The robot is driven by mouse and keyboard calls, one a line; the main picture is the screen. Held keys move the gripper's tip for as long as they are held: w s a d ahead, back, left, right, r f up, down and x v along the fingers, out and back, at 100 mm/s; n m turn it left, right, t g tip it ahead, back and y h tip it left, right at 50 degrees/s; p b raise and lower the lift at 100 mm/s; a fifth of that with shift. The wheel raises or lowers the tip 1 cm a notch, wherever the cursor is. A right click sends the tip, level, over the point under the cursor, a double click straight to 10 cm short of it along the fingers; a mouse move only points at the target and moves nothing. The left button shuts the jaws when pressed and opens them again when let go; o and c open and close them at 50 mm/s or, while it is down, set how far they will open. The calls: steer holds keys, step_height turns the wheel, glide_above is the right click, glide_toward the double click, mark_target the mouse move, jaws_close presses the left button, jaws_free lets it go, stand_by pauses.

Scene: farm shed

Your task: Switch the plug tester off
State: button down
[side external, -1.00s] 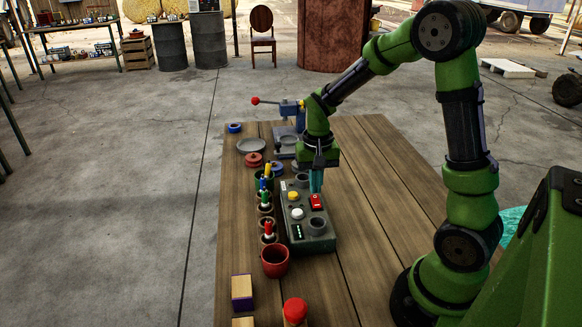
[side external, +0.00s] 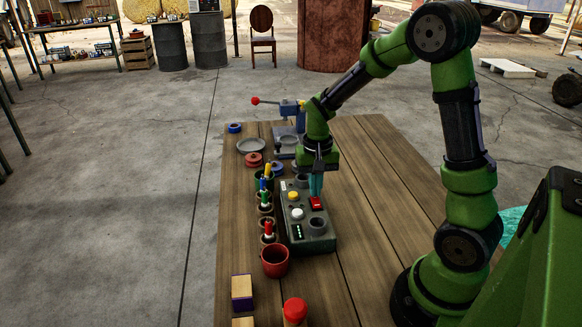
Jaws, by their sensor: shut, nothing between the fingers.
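The plug tester (side external: 308,244) is a grey box on the wooden table. Its top carries a red rocker switch (side external: 316,203), a yellow button (side external: 292,196), a white button (side external: 296,213) and round sockets at both ends. A row of small green lights (side external: 298,230) shows on its near left part. My gripper (side external: 316,194) is shut and empty, pointing down with its teal fingertips at the far edge of the red switch. I cannot tell whether the tips touch the switch.
Several plugs with coloured tops (side external: 267,231) stand in a row left of the tester. A red pot (side external: 275,261), a wooden block (side external: 242,292) and a red-capped jar (side external: 295,311) are nearer. A blue press with a red-knobbed lever (side external: 290,108) stands behind. The table's right side is clear.

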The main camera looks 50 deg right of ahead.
steer(key=shift+f, duration=0.45)
steer(key=shift+r, duration=3.55)
steer(key=shift+f, duration=0.1)
steer(key=s+a+r+n+t+y, duration=0.2)
steer(key=s+a+r+n+t, duration=0.3)
steer(key=s+a+r, duration=0.6)
steer(key=shift+a+t, duration=0.9)
steer(key=shift+t, duration=0.2)
